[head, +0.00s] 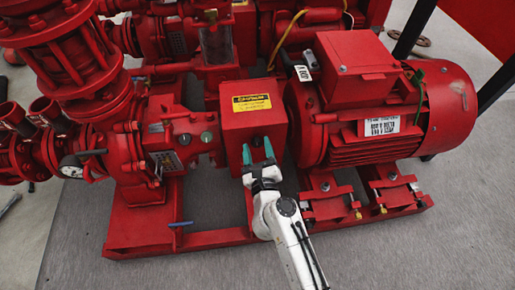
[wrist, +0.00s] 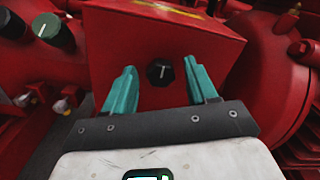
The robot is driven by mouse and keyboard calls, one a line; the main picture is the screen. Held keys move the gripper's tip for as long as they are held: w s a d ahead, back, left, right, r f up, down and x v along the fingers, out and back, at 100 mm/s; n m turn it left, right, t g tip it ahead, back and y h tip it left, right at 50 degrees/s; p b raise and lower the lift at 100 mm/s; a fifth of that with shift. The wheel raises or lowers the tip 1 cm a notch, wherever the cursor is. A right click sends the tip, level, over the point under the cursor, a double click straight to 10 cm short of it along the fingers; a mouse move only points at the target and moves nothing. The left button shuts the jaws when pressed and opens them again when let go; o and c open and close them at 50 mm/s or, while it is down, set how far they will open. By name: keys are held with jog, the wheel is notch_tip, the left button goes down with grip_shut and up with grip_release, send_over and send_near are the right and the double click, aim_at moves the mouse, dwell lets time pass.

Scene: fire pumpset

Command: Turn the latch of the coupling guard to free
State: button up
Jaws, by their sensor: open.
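The coupling guard (head: 240,122) is a red box with a yellow label on top, between the pump and the motor. Its latch (wrist: 160,72) is a small dark round knob with a light mark, on the guard's front face in the wrist view. The mark points roughly upright. My gripper (head: 258,152) has two teal fingers and is open in front of the guard's face. In the wrist view the fingers of my gripper (wrist: 162,88) stand left and right of the latch, apart from it. In the head view the latch cannot be made out clearly.
A red motor (head: 380,100) stands right of the guard and the red pump (head: 160,145) left of it. A dark green knob (wrist: 48,28) with a white mark shows upper left in the wrist view. Grey floor is free in front.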

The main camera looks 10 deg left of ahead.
jog(key=shift+c, duration=0.2)
jog(key=c, duration=1)
jog(key=shift+n, duration=0.3)
jog(key=n+p, duration=0.2)
jog(key=n, duration=0.1)
jog(key=shift+a+n, duration=0.1)
jog(key=shift+n, duration=0.2)
jog(key=n+p, duration=0.2)
jog(key=n, duration=0.2)
jog(key=shift+s+n, duration=0.1)
jog(key=shift+n, duration=0.2)
jog(key=n+p, duration=0.2)
jog(key=n, duration=0.2)
jog(key=shift+a+f+n, duration=0.1)
jog(key=shift+f+n, duration=0.05)
jog(key=shift+n, duration=0.15)
jog(key=shift+f+n+p, duration=0.15)
jog(key=shift+n+p, duration=0.25)
jog(key=shift+n, duration=0.7)
jog(key=shift+f+n+p, duration=0.1)
jog(key=shift+n+p, duration=0.3)
jog(key=shift+n, duration=0.7)
